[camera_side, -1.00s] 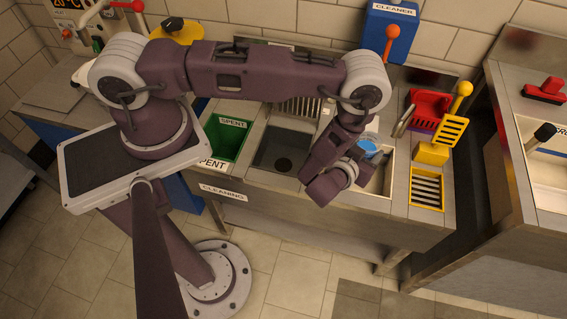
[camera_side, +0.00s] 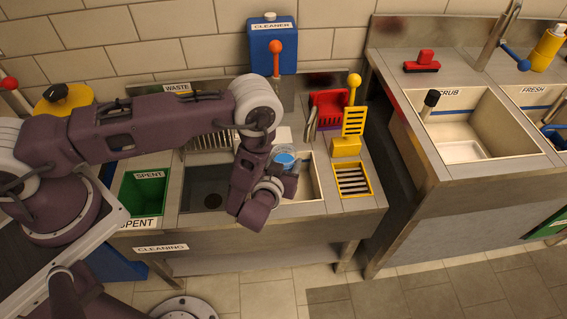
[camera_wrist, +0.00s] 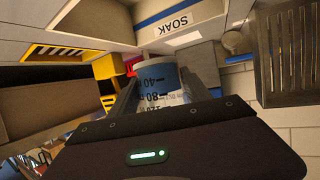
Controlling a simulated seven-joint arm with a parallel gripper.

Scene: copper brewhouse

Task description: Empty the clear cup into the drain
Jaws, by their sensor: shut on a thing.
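The clear cup (camera_wrist: 165,82) with printed measuring marks and blue contents is between the two fingers of my gripper (camera_wrist: 157,98) in the wrist view. The gripper is shut on it. In the side view the cup (camera_side: 285,160) shows its blue contents just behind my wrist, over or in the pale basin (camera_side: 312,180); its height above the basin floor is unclear. My wrist hides the fingers there. The dark sink with a round drain (camera_side: 213,201) lies to the left of the cup, partly behind my arm.
A green SPENT bin (camera_side: 145,192) is left of the dark sink. A yellow grate (camera_side: 352,180), a yellow slotted tool (camera_side: 354,122) and a red caddy (camera_side: 328,108) stand to the right. A blue CLEANER dispenser (camera_side: 273,48) is behind. A SOAK label (camera_wrist: 175,28) shows in the wrist view.

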